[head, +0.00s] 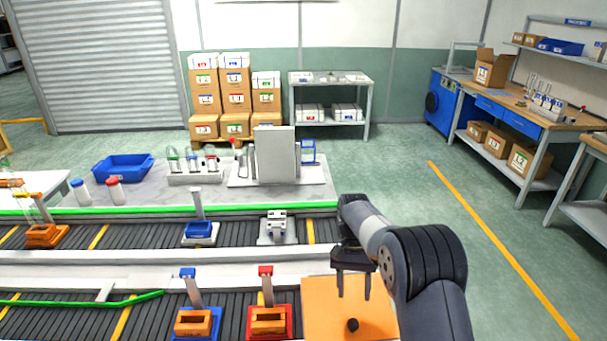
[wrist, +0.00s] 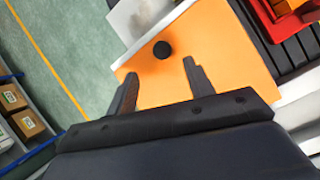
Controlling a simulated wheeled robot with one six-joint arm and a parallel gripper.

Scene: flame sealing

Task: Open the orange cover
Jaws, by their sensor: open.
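The orange cover (head: 320,318) is a flat panel at the bottom right of the conveyors in the head view. A round black knob (head: 352,325) sits on it near its front edge. My gripper (head: 354,297) is open and empty, with its fingers over the cover behind the knob. In the wrist view the orange cover (wrist: 220,50) lies beyond my gripper (wrist: 157,85). The black knob (wrist: 162,49) shows between and ahead of the two open fingertips, apart from both. The cover appears shut and lies flat. What is under it is hidden.
A red fixture (head: 268,318) and a blue fixture (head: 197,322) with orange blocks stand left of the cover on the front conveyor. A grey upright box (head: 276,155) stands on the rear bench. Open green floor (head: 510,280) lies to the right.

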